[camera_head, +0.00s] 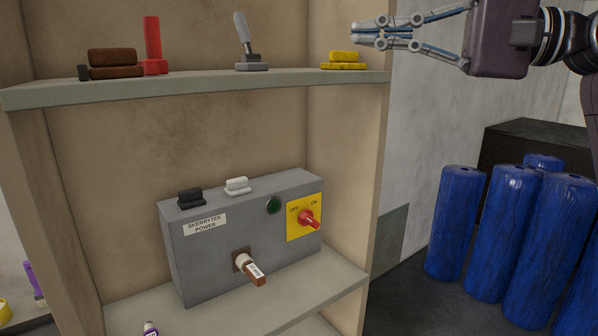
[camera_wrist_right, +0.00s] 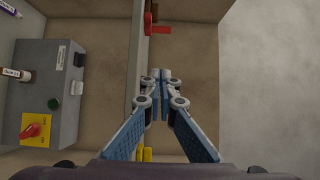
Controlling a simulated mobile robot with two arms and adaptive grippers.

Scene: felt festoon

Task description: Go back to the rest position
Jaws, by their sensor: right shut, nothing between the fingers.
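My right gripper (camera_head: 368,36) is at the upper right in the head view, its arm coming in from the right. Its fingers are closed together with nothing between them, beside and slightly above the yellow block (camera_head: 344,58) at the shelf's right end. In the right wrist view the closed fingers (camera_wrist_right: 161,76) point toward the shelf's back panel. My left gripper is in neither view.
The upper shelf (camera_head: 200,88) also bears a brown block (camera_head: 115,58), a red upright piece (camera_head: 153,45) and a grey-handled piece (camera_head: 247,45). A grey power box (camera_head: 215,255) with a red switch (camera_head: 309,219) stands below. Blue rolls (camera_head: 455,225) stand at right.

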